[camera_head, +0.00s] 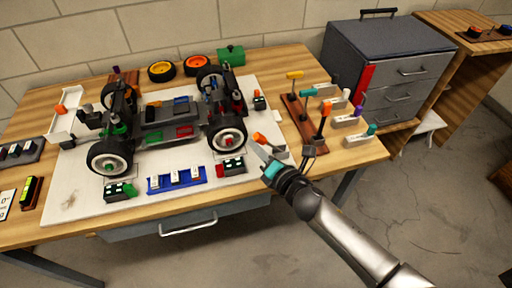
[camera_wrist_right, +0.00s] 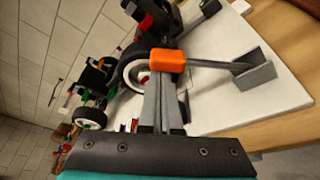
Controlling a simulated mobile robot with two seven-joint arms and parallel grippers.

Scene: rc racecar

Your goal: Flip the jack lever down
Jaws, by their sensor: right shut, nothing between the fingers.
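The race car (camera_head: 165,120) stands on a white board (camera_head: 75,190) on the wooden table. A lever with an orange handle (camera_head: 259,138), which looks like the jack lever, is by the car's right front wheel. In the right wrist view the orange handle (camera_wrist_right: 170,59) lies across the fingertips, and its grey shaft runs right to a grey bracket (camera_wrist_right: 256,72). My right gripper (camera_head: 256,149) is shut and empty, with its tips close to the handle; I cannot tell whether they touch. My left gripper is not in view.
A wooden tool rack (camera_head: 301,122) with several coloured-handled tools stands to the right. A blue tray (camera_head: 176,180) lies at the front of the board. A grey drawer cabinet (camera_head: 385,60) stands behind the table's right end. The table's front right corner is clear.

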